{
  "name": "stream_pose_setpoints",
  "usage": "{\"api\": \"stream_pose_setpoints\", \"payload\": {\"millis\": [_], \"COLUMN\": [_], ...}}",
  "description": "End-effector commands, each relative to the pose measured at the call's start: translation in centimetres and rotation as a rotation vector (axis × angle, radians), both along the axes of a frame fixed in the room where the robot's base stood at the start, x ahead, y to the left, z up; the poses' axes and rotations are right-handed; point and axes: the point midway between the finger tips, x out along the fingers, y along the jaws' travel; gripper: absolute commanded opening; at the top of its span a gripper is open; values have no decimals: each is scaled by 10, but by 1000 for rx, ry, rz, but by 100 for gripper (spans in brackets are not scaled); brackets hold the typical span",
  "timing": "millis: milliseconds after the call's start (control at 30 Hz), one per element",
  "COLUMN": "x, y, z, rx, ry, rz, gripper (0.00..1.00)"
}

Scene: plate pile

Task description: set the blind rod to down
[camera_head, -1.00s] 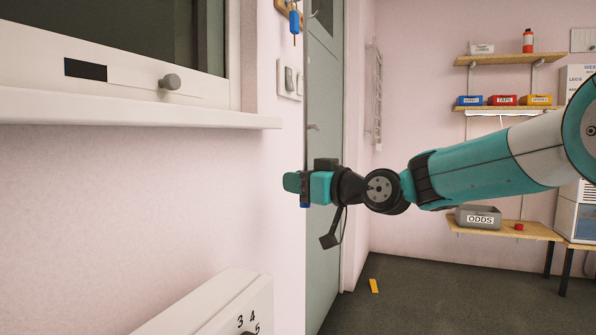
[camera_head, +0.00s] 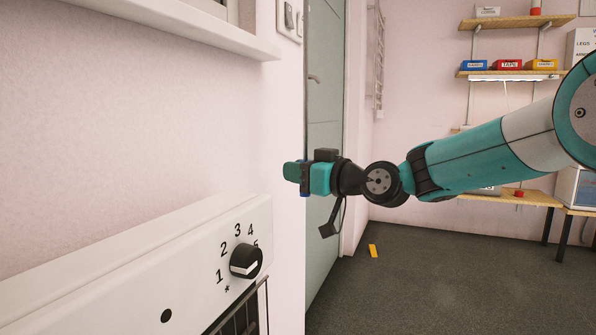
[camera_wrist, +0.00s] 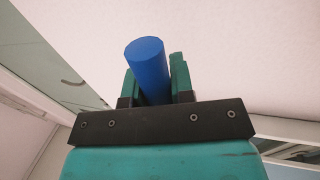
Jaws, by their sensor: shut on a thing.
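My gripper (camera_head: 291,173) is in front of the grey-green door, near its left edge. It is shut on a blue cylinder, which shows in the wrist view (camera_wrist: 147,62) between the two green fingers. The flat round end of the cylinder faces the camera. In the head view only a small bit of blue (camera_head: 304,194) shows under the gripper; the rest is hidden. I cannot tell from these frames whether the cylinder is the end of the blind rod. The blind itself is not seen.
A white window sill (camera_head: 190,28) juts out at upper left. A white heater (camera_head: 150,265) with a black numbered dial (camera_head: 246,261) is at lower left. The grey-green door (camera_head: 325,145) is behind the gripper. A yellow piece (camera_head: 373,251) lies on the dark floor. Shelves stand at right.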

Motion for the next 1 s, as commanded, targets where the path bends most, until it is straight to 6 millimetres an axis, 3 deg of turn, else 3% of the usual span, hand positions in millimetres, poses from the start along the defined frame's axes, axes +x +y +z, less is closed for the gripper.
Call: {"api": "stream_pose_setpoints", "payload": {"millis": [33,67,133,167,567,1000], "x": [0,0,0,0,-5,-64], "y": [0,0,0,0,-9,-94], "z": [-8,-8,-8,-7,-4,-4], "rx": [-10,-10,-9,-9,-7,-6], "ry": [14,14,14,12,9,11], "rz": [2,2,2,2,0,-5], "gripper": [0,29,45,48,48,48]}}
